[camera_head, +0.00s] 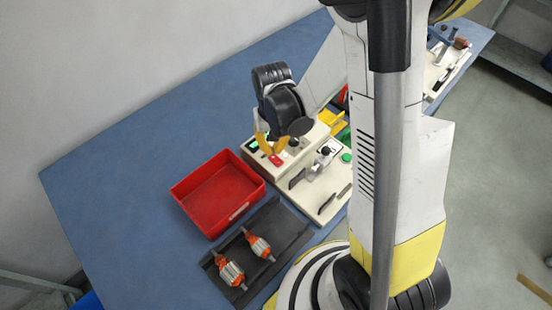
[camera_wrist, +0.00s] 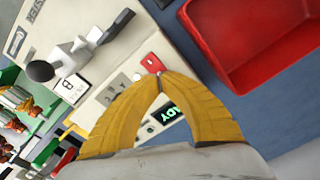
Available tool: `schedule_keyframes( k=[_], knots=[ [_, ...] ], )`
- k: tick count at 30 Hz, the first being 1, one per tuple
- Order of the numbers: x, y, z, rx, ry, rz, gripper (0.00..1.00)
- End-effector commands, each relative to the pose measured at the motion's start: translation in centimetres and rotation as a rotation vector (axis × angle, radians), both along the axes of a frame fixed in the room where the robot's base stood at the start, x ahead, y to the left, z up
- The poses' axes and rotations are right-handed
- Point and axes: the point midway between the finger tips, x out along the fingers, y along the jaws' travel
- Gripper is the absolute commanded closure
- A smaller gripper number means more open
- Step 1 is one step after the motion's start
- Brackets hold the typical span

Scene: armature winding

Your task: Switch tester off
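The tester (camera_head: 262,165) is a cream box with a sloped panel on the blue table; its panel also shows in the wrist view (camera_wrist: 112,92). A red switch (camera_wrist: 152,63) sits on the panel; it also shows in the head view (camera_head: 276,160). A lit green display (camera_wrist: 162,114), partly hidden by my fingers, shows letters ending in "DY". My gripper (camera_wrist: 159,75) has yellow fingers whose tips meet, with nothing seen between them. The tips are at the red switch's edge; I cannot tell whether they touch it. The switch's position is unclear.
A red bin (camera_head: 218,192) stands left of the tester. A dark mat (camera_head: 284,228) with two armatures (camera_head: 231,270) lies in front. A clamp with a black knob (camera_wrist: 40,71) stands on the tester base. The table's left side is clear.

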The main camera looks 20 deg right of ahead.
Motion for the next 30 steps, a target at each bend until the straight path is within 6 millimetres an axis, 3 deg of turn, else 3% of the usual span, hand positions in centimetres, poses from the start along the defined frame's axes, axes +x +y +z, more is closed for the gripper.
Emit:
schedule_keyframes(
  k=[30],
  knots=[
    [0.0,0.0,-1.6,0.000,0.000,0.000,1.00]
  ],
)
